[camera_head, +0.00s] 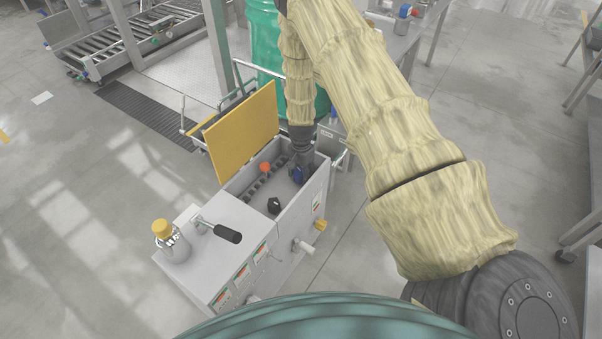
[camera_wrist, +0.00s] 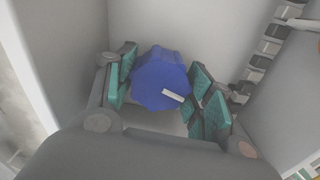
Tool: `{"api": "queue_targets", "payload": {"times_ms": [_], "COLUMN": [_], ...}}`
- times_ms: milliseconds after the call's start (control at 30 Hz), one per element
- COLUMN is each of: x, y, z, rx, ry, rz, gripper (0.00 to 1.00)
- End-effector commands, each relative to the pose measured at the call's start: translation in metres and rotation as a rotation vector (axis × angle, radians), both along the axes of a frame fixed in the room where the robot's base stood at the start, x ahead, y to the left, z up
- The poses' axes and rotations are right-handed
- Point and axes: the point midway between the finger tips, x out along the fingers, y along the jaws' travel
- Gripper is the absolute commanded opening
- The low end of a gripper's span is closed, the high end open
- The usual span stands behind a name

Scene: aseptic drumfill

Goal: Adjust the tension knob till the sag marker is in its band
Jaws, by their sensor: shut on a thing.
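The blue tension knob (camera_wrist: 160,78) sits inside the open grey housing, with a short white mark (camera_wrist: 173,95) pointing to the lower right in the wrist view. My gripper (camera_wrist: 163,88) is shut on it, teal pads on its left and right sides. No band can be made out.
A dark chain (camera_wrist: 262,62) runs along the right of the wrist view. The yellow lid (camera_head: 240,132) stands open behind the housing. Housing walls stand close around my gripper.

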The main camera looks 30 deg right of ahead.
Motion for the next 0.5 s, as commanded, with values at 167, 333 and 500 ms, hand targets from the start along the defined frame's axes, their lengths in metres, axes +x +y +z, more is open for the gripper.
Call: {"api": "queue_targets", "payload": {"times_ms": [167, 333, 500], "x": [0.0009, 0.0010, 0.0010], "y": [-0.0012, -0.0012, -0.0013], "z": [0.0008, 0.0007, 0.0005], "rx": [-0.001, -0.001, -0.002], "ry": [-0.002, -0.002, -0.003], "rz": [-0.099, -0.159, -0.186], "gripper": [0.29, 0.29, 0.29]}}
